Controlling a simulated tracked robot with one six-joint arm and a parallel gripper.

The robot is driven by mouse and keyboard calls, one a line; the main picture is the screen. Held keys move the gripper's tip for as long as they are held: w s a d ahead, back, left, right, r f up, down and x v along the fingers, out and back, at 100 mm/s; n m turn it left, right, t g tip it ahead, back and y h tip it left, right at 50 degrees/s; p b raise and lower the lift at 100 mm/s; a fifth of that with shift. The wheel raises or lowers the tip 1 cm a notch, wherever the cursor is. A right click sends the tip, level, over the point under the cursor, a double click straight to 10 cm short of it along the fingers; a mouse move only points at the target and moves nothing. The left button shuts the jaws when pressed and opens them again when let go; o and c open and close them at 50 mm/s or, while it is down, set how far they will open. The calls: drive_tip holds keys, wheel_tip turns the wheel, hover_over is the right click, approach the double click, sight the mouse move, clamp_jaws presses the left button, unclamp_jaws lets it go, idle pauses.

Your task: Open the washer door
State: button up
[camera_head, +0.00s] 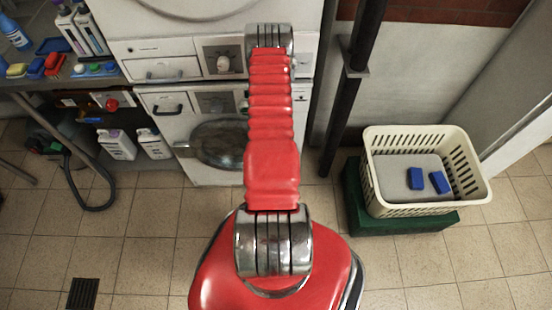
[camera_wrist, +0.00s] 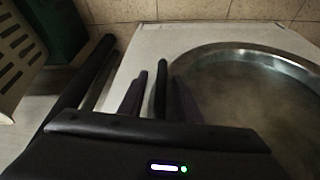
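The washer is the lower white machine (camera_head: 180,104), with a round glass door (camera_head: 218,146) in a metal ring. The door looks shut in the head view; my red arm hides its right edge. In the wrist view, the door's metal ring (camera_wrist: 205,55) fills the right side, close up and upside down. My gripper (camera_wrist: 158,75) is in front of the washer face beside the ring. Its two dark purple fingers are apart, with a slim black upright bar (camera_wrist: 161,90) between them, likely the door handle. Gaps show on both sides of the bar. In the head view, my gripper is hidden.
A cream basket (camera_head: 425,208) holding blue blocks sits on a green crate (camera_head: 400,222) at right. A black pipe (camera_head: 345,95) stands between washer and basket. A shelf with bottles (camera_head: 82,35) is at left. The tiled floor in front is mostly clear, with a hose (camera_head: 98,208) at left.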

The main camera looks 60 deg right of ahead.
drive_tip(key=shift+c, duration=0.2)
clamp_jaws()
idle(0.3)
